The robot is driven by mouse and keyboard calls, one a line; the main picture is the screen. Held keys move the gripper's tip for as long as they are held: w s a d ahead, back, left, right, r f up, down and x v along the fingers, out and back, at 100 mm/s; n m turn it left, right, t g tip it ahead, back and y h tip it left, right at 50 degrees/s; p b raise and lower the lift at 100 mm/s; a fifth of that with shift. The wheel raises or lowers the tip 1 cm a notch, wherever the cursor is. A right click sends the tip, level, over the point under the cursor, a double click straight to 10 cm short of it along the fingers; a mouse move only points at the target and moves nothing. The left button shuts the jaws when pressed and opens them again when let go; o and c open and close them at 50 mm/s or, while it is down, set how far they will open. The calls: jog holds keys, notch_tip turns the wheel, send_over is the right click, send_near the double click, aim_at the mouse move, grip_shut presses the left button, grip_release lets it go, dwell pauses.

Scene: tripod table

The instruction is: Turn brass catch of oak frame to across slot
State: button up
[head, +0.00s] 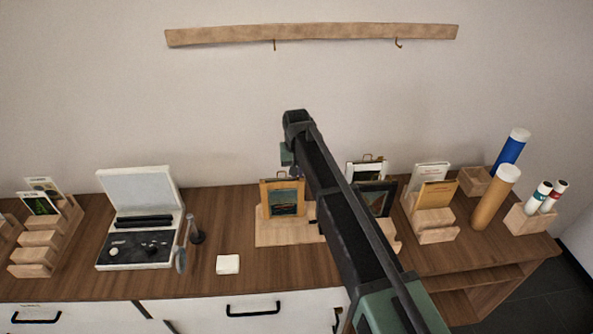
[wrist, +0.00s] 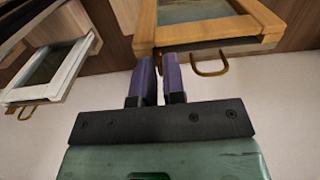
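The oak frame (head: 264,196) stands upright on a light wooden stand (head: 274,238) left of my arm, holding a dark picture. Its near edge with a dark slot (wrist: 205,50) fills the top of the wrist view. A brass U-shaped piece (wrist: 211,69) sticks out from that edge; I cannot tell whether it is the catch or a hanging loop. My gripper (wrist: 159,62) has two purple fingers with a narrow gap, their tips at the frame's edge left of that piece. Whether they hold anything is unclear. The fingers are hidden in the head view.
A white frame (wrist: 52,72) with a brass loop is left in the wrist view. In the head view a dark frame (head: 375,199) stands right of my arm. A white coaster-like block (head: 228,264) and an open case (head: 137,252) are to the left.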

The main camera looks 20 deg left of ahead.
jog(key=o, duration=0.3)
jog(key=shift+r, duration=0.1)
notch_tip(320, 180, up, 11)
jog(key=p, duration=1)
jog(key=shift+p, duration=0.4)
jog(key=shift+f, duration=0.2)
